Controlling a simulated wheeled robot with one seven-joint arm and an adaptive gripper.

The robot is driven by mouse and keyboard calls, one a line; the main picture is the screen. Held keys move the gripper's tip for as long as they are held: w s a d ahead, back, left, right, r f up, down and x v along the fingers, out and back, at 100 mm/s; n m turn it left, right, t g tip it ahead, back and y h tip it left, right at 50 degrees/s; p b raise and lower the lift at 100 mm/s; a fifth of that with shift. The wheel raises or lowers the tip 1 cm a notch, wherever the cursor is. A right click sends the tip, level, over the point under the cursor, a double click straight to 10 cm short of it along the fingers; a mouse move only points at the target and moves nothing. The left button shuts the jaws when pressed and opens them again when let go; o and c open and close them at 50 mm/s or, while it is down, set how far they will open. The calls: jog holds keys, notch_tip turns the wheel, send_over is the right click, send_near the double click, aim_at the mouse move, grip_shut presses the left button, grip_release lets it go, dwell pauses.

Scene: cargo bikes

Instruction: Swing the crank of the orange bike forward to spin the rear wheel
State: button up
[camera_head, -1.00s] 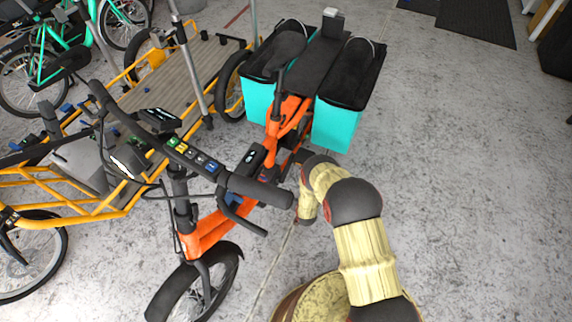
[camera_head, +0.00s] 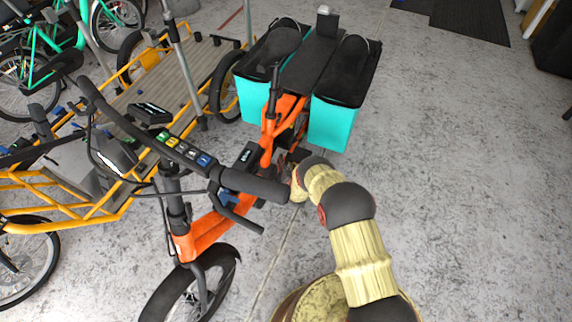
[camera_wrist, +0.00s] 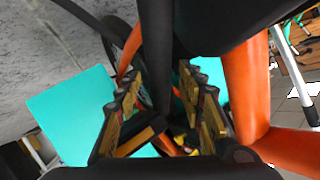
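The orange bike (camera_head: 212,232) stands upright, with black handlebars at the front and teal bags at its rear. Its orange frame (camera_wrist: 254,85) fills the right side of the wrist view. My gripper (camera_wrist: 162,84) is low beside the middle of the bike, its two fingers spread apart. A dark upright part of the bike lies beyond and between the fingers; I cannot tell whether it is the crank or whether anything touches it. In the head view my arm and the bike frame mostly hide the gripper and crank area. The rear wheel is largely hidden by the bags.
A yellow cargo bike (camera_head: 75,205) with a wooden deck stands close on the left. A teal bag (camera_head: 333,124) hangs just beyond my arm; it also shows in the wrist view (camera_wrist: 75,115). Grey floor (camera_head: 470,170) is clear on the right. Dark mats lie at the back.

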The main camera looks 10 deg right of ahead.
jog(key=shift+w, duration=0.2)
jog(key=shift+c, duration=0.6)
jog(key=shift+f, duration=0.1)
grip_shut()
